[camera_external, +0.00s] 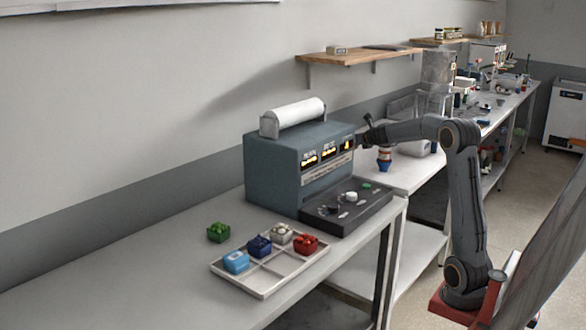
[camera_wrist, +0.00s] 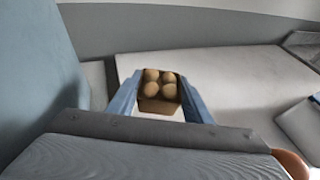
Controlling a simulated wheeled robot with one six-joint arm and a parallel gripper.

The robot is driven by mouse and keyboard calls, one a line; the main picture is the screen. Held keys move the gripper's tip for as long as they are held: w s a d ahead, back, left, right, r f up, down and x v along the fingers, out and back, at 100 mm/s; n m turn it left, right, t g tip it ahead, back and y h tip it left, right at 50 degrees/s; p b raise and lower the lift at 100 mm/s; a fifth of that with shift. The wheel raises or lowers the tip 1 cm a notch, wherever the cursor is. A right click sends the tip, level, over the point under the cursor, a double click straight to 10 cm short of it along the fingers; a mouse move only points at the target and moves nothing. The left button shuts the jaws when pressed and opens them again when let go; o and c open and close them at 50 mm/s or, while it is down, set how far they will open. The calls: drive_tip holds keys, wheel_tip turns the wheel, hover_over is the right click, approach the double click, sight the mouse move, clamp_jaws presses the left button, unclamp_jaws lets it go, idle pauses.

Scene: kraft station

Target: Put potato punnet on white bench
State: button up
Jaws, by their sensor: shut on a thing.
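The potato punnet is a small brown box with several round tan potatoes in the wrist view (camera_wrist: 158,104). My gripper (camera_wrist: 160,82) is shut on it, with a blue finger at each side. I cannot tell whether the punnet touches the bench.
The blue-grey machine (camera_external: 273,165) with a paper roll stands close at left. A wooden shelf (camera_external: 352,58) hangs above.

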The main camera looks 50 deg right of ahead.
drive_tip(key=shift+f+b, duration=4)
drive_tip(key=shift+f, duration=0.6)
drive_tip(key=shift+f, duration=0.1)
drive_tip(key=o, duration=1.1)
drive_tip(key=shift+r, duration=0.2)
drive_tip(key=p+v, duration=0.2)
drive_tip(key=v, duration=0.8)
drive_tip(key=shift+s+a+r, duration=0.15)
drive_tip(key=shift+s, duration=0.1)
drive_tip(key=shift+s+a+r+p, duration=0.15)
drive_tip(key=shift+s+a+p, duration=0.2)
drive_tip(key=shift+s, duration=0.25)
